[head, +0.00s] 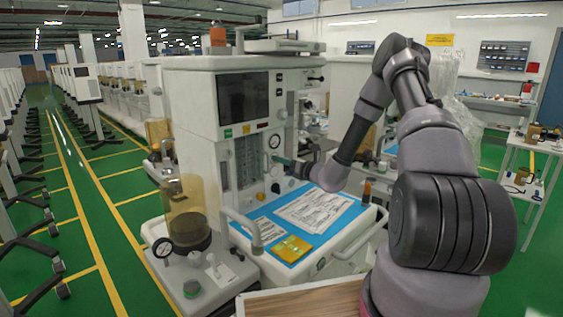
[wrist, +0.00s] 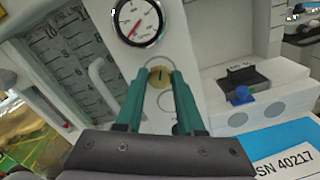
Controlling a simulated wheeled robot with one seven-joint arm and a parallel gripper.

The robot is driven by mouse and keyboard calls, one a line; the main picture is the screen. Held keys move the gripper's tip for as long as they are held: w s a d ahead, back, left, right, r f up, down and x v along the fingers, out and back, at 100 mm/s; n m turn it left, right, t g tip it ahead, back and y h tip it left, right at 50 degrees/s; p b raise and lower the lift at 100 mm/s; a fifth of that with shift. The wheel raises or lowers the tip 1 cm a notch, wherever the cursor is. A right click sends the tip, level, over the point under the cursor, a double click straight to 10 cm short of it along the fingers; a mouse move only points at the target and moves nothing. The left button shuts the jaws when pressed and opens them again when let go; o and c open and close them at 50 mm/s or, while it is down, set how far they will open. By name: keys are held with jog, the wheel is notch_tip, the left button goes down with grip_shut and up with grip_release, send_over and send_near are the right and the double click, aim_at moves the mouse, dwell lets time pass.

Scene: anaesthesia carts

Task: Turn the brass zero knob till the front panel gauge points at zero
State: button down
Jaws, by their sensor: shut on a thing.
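The brass zero knob (wrist: 159,76) sits on the white front panel just below the gauge. My gripper (wrist: 160,80) has its two teal fingers closed on the knob from both sides in the wrist view. A dark line shows on the knob's face, roughly upright in the picture. The front panel gauge (wrist: 138,20) is a round white dial with a red needle pointing to the lower left; the number under it is too small to read. In the head view the gauge (head: 274,141) is small, and my gripper (head: 277,159) reaches the panel below it, hiding the knob.
Flow tubes with a scale (wrist: 65,45) and a pale curved handle (wrist: 103,78) lie left of the knob. The cart's blue worktop (head: 330,240) bears papers and a yellow packet (head: 291,249).

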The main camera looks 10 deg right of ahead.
jog(key=m, duration=0.4)
jog(key=shift+f+m, duration=0.1)
jog(key=shift+m, duration=0.2)
dwell(0.3)
jog(key=c, duration=0.5)
grip_release()
jog(key=shift+c, duration=0.2)
jog(key=shift+s+d, duration=0.1)
jog(key=v, duration=1)
jog(key=shift+s+d, duration=0.2)
jog(key=shift+s, duration=0.05)
